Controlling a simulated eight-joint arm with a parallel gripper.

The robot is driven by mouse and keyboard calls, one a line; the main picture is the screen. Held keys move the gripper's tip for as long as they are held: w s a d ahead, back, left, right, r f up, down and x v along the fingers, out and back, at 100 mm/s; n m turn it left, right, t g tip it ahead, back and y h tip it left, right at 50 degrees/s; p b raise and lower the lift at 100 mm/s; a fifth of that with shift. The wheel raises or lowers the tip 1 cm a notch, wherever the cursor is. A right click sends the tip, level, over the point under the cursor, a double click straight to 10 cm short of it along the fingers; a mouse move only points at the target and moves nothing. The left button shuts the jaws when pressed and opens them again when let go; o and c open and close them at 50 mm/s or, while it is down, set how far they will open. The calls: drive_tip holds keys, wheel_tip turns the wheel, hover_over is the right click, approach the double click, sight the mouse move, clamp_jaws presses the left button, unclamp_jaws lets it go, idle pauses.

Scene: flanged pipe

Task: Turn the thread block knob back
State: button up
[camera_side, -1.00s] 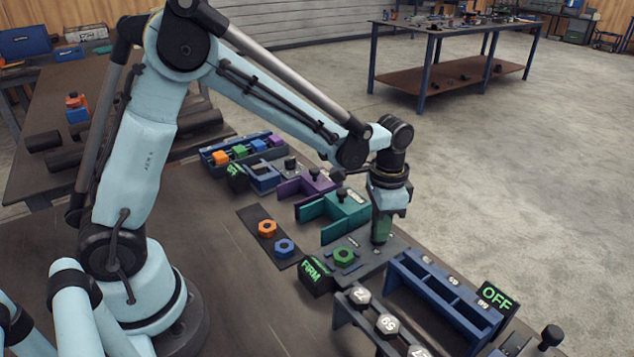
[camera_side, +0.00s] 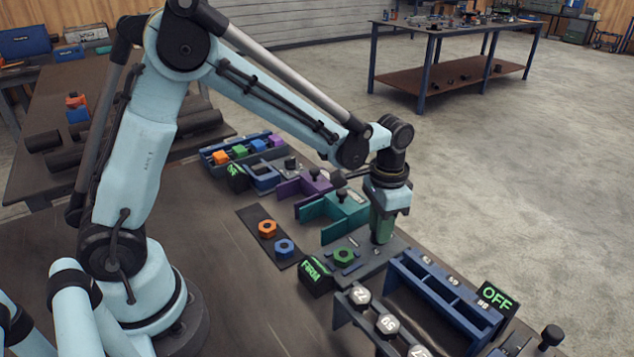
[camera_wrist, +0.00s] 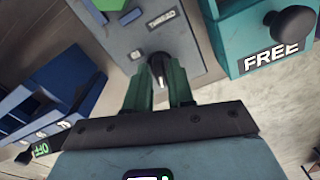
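The thread block (camera_side: 370,266) is a dark grey plate at the middle right of the side view, with a green hex nut (camera_side: 344,255) on its near part. In the side view my gripper (camera_side: 382,238) points straight down over the block's far part and hides the knob.
A teal block (camera_side: 338,212) labelled FREE stands close by, with a purple one beyond. A blue rack (camera_side: 440,300) and an OFF sign (camera_side: 496,298) are on the other side. A FIRM sign (camera_side: 312,272) stands before the plate. Orange and blue nuts lie on a dark strip (camera_side: 252,216).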

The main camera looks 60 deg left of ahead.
drive_tip(key=shift+o, duration=1.2)
drive_tip(key=shift+r, duration=0.1)
wheel_tip(320, 180, up, 12)
